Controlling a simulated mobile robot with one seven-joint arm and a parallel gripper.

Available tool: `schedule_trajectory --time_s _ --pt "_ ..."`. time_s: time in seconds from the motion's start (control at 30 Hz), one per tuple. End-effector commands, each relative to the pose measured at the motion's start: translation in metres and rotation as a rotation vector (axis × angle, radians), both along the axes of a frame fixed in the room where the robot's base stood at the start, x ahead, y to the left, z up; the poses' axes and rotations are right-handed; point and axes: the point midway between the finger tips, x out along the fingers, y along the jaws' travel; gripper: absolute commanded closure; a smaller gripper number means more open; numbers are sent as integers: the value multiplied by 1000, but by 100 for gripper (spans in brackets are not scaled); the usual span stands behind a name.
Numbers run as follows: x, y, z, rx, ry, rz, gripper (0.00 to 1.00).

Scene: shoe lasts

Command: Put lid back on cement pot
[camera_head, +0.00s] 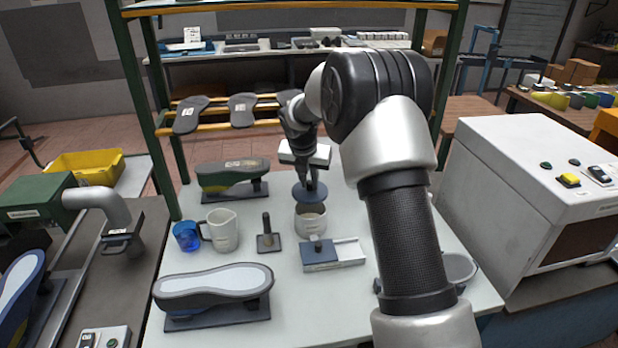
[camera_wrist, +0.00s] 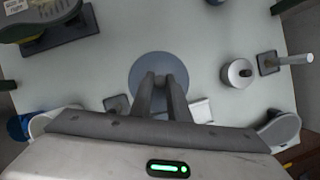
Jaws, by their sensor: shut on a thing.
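The cement pot (camera_head: 310,219) is a pale round pot on the white table, and its open top shows in the head view. The lid (camera_head: 301,196) is a flat blue-grey disc, held roughly level just above the pot and apparently a little behind its opening. My gripper (camera_head: 311,184) is shut on the lid from above. In the wrist view the lid (camera_wrist: 137,78) spreads around the tips of my gripper (camera_wrist: 164,78). The pot cannot be made out there; the lid and fingers probably hide it.
A stand with an upright handle (camera_head: 267,241) and a blue block with a white tray (camera_head: 320,255) stand close in front of the pot. A white jug (camera_head: 223,231) and blue cup (camera_head: 187,237) stand left. Shoe lasts (camera_head: 213,285) lie at left.

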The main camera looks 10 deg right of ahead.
Motion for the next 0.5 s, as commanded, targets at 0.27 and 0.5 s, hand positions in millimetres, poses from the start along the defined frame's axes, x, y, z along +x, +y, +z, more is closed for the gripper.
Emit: schedule_trajectory --time_s 0.27,0.5 --pt "0 0 -21 -1 1 1 100" --pt "0 0 -45 0 0 0 100"
